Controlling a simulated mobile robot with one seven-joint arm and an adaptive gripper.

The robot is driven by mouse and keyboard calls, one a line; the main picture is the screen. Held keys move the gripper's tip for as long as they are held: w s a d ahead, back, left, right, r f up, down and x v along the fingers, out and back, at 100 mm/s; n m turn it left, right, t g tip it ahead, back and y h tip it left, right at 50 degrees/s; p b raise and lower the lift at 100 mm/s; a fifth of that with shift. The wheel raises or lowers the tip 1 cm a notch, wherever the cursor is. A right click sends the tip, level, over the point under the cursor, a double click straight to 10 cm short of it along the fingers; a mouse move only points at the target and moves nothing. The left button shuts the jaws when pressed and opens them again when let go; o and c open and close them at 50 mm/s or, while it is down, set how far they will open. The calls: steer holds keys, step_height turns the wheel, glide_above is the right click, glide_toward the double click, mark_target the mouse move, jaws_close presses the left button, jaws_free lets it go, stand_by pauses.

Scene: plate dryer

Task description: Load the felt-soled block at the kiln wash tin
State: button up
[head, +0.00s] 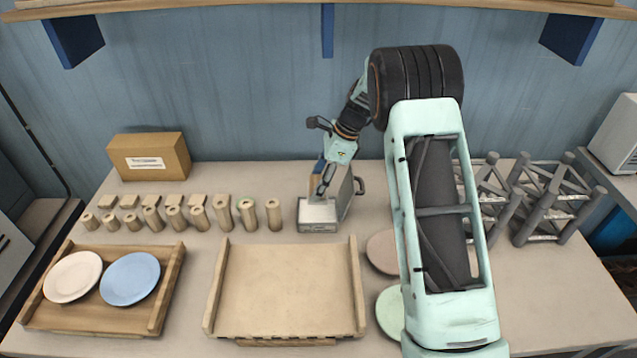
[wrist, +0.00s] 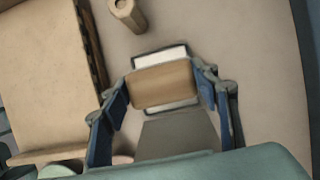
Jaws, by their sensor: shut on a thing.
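A light wooden block (wrist: 163,85) is between the blue-padded fingers of my gripper (wrist: 162,92) in the wrist view. In the head view, my gripper (head: 321,178) holds the block (head: 315,187) at the grey tin (head: 318,226), toward the back middle of the table. White surface (wrist: 160,57) shows at the tin's far end and along the block's edge in the wrist view. A grey panel with a handle (head: 348,192) stands behind the tin. The block's underside is hidden, so I cannot tell whether it touches the white surface.
Several wooden posts (head: 198,218) stand in rows left of the tin. A wooden tray (head: 285,290) lies empty in front. Another tray (head: 160,318) holds a pink plate (head: 72,277) and a blue plate (head: 130,279). Grey racks (head: 540,215) stand right. A cardboard box (head: 150,157) sits back left.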

steer(key=shift+s+f+b, duration=0.1)
steer(key=shift+f+b, duration=1.85)
steer(key=shift+f, duration=0.95)
steer(key=shift+f, duration=0.55)
steer(key=shift+r, duration=0.1)
steer(key=shift+r+p, duration=2.25)
steer(key=shift+r, duration=1.25)
steer(key=shift+s+f, duration=0.1)
